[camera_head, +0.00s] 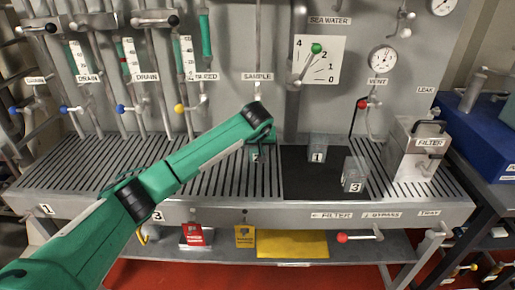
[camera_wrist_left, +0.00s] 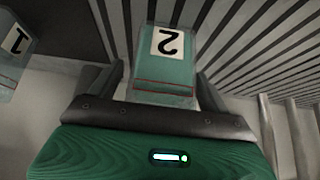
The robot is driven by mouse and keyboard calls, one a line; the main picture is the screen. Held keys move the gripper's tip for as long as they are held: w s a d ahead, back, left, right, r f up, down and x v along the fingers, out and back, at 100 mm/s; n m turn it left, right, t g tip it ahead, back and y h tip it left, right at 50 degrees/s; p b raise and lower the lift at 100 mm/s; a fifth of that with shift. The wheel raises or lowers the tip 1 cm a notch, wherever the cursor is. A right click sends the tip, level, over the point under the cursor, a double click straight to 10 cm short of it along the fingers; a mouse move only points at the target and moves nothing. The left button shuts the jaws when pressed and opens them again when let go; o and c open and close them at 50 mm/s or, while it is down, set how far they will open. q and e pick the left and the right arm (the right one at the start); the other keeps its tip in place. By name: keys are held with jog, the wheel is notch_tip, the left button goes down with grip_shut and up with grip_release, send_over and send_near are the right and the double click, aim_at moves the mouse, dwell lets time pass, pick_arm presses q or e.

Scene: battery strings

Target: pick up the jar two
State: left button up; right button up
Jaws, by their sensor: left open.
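Jar two (camera_wrist_left: 165,88) is a clear greenish box-shaped jar with a white label "2". In the left wrist view it lies between the two dark fingers of my left gripper (camera_wrist_left: 162,76), which is open. A gap seems to show on each side, but I cannot tell if a finger touches it. In the head view jar two (camera_head: 256,158) stands on the slatted bench, its upper part hidden by my left gripper (camera_head: 262,140). My right gripper is not in view.
Jar one (camera_head: 318,150) and jar three (camera_head: 354,178) stand on a dark mat (camera_head: 300,185) to the right. The wall behind carries pipes and valves. A metal filter box (camera_head: 415,150) stands at the right. The slatted bench (camera_head: 100,165) is clear at left.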

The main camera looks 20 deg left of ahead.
pick_arm(q)
jog(key=c, duration=1.2)
jog(key=shift+c, duration=0.7)
jog(key=shift+r, duration=0.1)
